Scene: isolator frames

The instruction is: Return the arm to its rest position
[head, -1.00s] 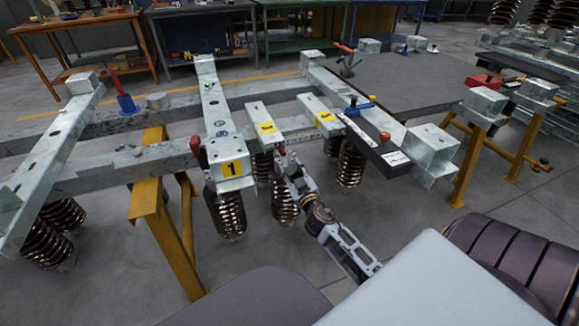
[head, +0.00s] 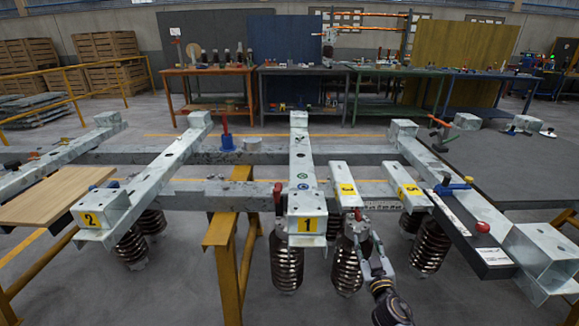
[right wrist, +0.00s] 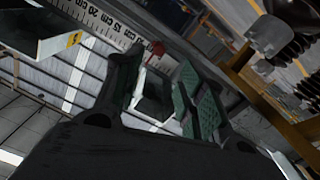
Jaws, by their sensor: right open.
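My right gripper (head: 368,248) shows in the head view in front of the isolator frames, at the lower right of the middle. Its fingers point up and away, near the dark ribbed isolators below the short beam marked yellow. In the right wrist view my right gripper (right wrist: 165,95) shows its green-padded fingers spread apart. I see nothing held between them. Whether the fingers touch the frame or an isolator I cannot tell. My left gripper is not in view.
A steel beam (head: 303,170) with label 1 stands left of my gripper. A ribbed isolator (head: 347,265) hangs close beside it. A black bar (head: 470,235) with a red knob lies to the right. Yellow trestle legs (head: 222,250) stand left. Grey floor is open in front.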

